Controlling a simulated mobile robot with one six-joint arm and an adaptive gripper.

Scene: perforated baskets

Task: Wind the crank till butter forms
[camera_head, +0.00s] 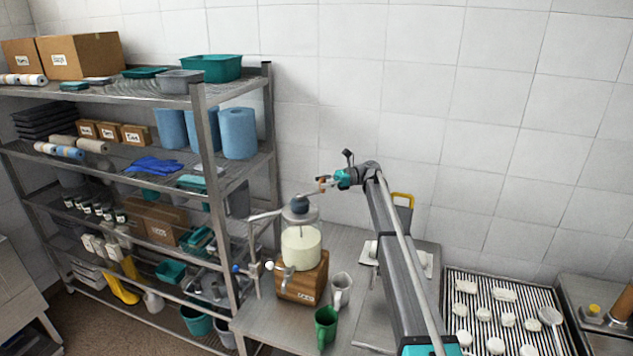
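A glass churn jar (301,247) holds pale, creamy liquid and stands on a wooden base (302,284) at the left of the metal worktop. A dark blue-grey lid piece (299,205) tops the jar. My gripper (325,185) is above and just right of the lid, at the end of my arm reaching in from the lower right. A small orange-brown piece shows at the gripper's tip; I cannot tell whether it is the crank handle. The gripper is too small in view to show whether its fingers are open or shut. No butter lumps can be made out in the jar.
A slatted tray (550,300) with several white pieces is at right.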

